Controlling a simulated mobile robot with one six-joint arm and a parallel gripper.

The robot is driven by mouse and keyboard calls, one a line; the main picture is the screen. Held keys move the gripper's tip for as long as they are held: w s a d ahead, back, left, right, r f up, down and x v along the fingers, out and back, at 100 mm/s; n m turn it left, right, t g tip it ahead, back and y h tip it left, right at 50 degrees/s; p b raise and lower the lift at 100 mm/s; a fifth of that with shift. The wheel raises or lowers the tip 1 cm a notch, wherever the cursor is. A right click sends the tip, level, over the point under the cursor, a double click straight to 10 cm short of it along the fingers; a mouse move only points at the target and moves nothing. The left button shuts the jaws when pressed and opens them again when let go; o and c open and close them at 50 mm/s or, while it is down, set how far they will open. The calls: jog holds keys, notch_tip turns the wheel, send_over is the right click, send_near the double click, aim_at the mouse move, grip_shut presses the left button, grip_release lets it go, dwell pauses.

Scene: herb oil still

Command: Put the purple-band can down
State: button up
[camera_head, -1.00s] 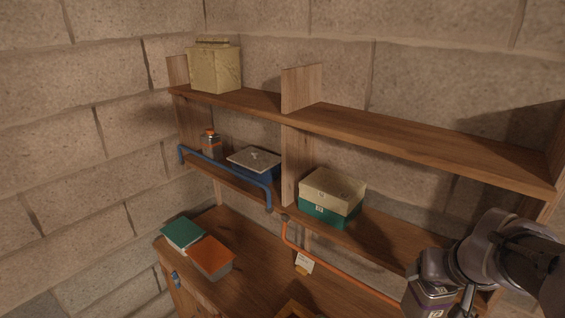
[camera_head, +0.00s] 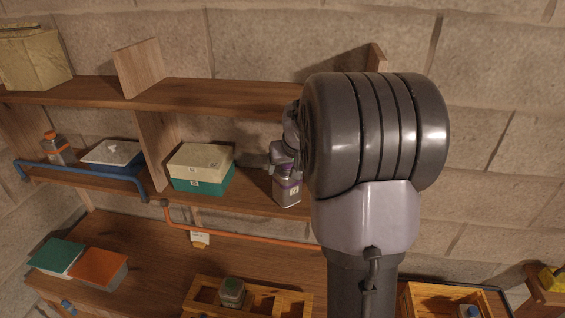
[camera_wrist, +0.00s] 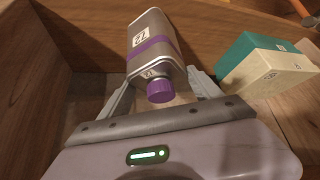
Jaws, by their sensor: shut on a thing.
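The purple-band can (camera_head: 288,190) is a grey metal can with a purple band, a purple cap and a small label. It appears upright at the right bay of the middle shelf (camera_head: 245,189), right of the cream-and-green box. My gripper (camera_head: 286,160) is shut on it from above, partly hidden by my arm. In the wrist view the can (camera_wrist: 150,30) sits between the two fingers of my gripper (camera_wrist: 160,78), cap toward the camera. I cannot tell whether its base touches the shelf board.
The cream-and-green box (camera_head: 201,168) stands close by; it also shows in the wrist view (camera_wrist: 265,65). An orange rail (camera_head: 255,236) runs along the shelf front below. A wooden crate (camera_head: 205,295) with a grey-green can (camera_head: 232,291) stands on the counter. The upper shelf (camera_head: 220,95) is overhead.

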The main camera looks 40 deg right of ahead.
jog(key=shift+w, duration=0.1)
jog(key=shift+s, duration=0.2)
jog(key=shift+f, duration=0.3)
jog(key=o, duration=2.1)
jog(key=shift+r, duration=0.1)
